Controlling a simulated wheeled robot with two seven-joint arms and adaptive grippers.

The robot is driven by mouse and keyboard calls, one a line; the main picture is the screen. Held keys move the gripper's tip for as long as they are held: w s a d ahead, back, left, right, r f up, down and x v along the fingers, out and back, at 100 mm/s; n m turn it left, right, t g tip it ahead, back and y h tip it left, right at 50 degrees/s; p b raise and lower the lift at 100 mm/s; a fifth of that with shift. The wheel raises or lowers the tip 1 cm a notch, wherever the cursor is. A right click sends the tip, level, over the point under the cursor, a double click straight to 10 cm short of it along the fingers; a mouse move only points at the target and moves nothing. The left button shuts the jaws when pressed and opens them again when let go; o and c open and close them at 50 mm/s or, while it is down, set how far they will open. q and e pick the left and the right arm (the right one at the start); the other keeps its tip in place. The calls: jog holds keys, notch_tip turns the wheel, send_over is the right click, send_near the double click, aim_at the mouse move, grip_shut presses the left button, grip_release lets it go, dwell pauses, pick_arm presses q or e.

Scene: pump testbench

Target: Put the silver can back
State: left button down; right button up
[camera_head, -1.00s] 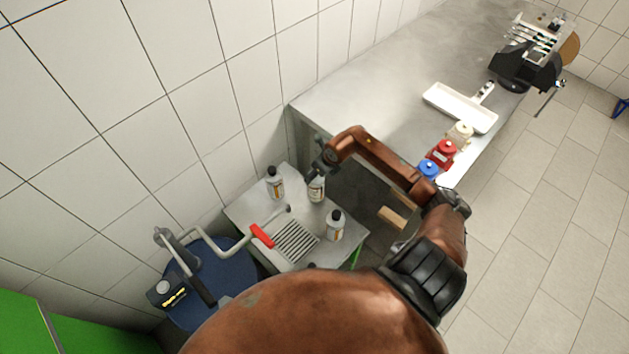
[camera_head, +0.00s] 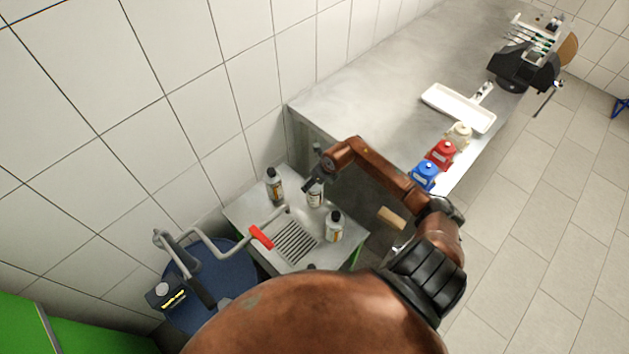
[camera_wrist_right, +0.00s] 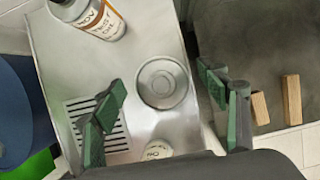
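The silver can (camera_head: 315,198) stands upright on the small steel table near its back right edge. Its label and lower body show in the head view; my right gripper (camera_head: 313,180) covers its top. In the right wrist view, a round grey shape that looks like the silver can's top (camera_wrist_right: 162,83) lies between the two spread fingers of the gripper (camera_wrist_right: 168,95). The fingers are open on either side, with gaps to the can in this view. I cannot tell the height of the fingertips against the can. My left gripper is out of view.
Two black-capped bottles stand on the small table, one back left (camera_head: 275,185), one front right (camera_head: 334,228). A drain grille (camera_head: 296,241) and red handle (camera_head: 262,237) lie left. A wood block (camera_head: 391,217) is right. The large bench (camera_head: 360,95) holds a white tray (camera_head: 457,107).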

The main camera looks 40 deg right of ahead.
jog(key=v, duration=1.2)
